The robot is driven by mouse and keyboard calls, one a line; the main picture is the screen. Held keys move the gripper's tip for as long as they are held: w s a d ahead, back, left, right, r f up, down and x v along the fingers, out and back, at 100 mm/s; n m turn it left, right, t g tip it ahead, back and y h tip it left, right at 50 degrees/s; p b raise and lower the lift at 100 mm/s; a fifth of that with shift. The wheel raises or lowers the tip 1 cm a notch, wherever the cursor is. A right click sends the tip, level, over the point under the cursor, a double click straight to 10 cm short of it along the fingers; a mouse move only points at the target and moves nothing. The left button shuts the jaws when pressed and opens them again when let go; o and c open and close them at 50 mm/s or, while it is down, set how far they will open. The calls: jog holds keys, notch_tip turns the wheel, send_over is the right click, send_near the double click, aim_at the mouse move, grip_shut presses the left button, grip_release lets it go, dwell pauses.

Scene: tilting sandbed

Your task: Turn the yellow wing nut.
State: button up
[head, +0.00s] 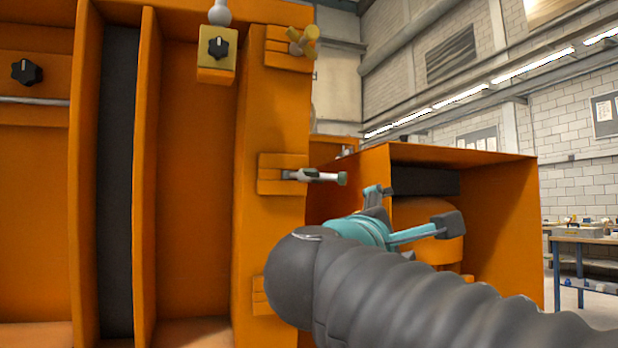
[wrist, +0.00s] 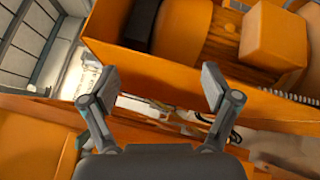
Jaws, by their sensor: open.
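The yellow wing nut (head: 303,41) is on an orange block at the upper right edge of the orange machine frame in the head view. Its wings stick up at a slant. My gripper (head: 414,207) is below and to the right of it in that view, clearly apart from it. The fingers are spread wide with nothing between them. In the wrist view my gripper (wrist: 155,84) is open too, with orange machine parts beyond it. I cannot make out the wing nut for sure in the wrist view.
A grey-and-green bolt-like part (head: 318,176) sticks out from a middle block below the wing nut. A yellow box with a black knob (head: 218,47) hangs to its left. An orange open housing (head: 500,220) stands behind my gripper. A blue workbench (head: 582,240) is far right.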

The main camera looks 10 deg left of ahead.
jog(key=s+a+r+n+t, duration=0.2)
jog(key=s+a+r+t, duration=0.2)
jog(key=a+r, duration=0.45)
jog(key=t+h, duration=0.1)
jog(key=t, duration=0.3)
send_near(301, 44)
jog(key=p+x, duration=0.3)
jog(key=x, duration=0.7)
jog(key=shift+w+d+r, duration=0.15)
jog(key=shift+w+r, duration=0.1)
jog(key=shift+r, duration=0.05)
